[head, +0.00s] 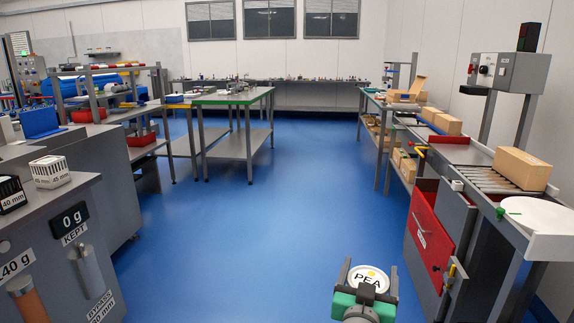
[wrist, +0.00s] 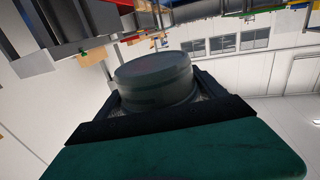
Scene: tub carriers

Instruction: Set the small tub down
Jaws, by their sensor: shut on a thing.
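The small tub (head: 369,278) has a pale round lid with the letters "PEA" and a yellow mark. It sits between the two dark fingers of my gripper (head: 370,285), at the bottom right of the head view, over the blue floor. My gripper is shut on it. In the wrist view the tub (wrist: 153,80) is a grey round body between the fingers of my gripper (wrist: 155,95). No surface touches the tub in either view; its underside is hidden in the head view.
A grey counter (head: 60,215) with labelled handles stands at left. A green-edged table (head: 222,98) stands further back. The blue floor (head: 270,210) between is clear.

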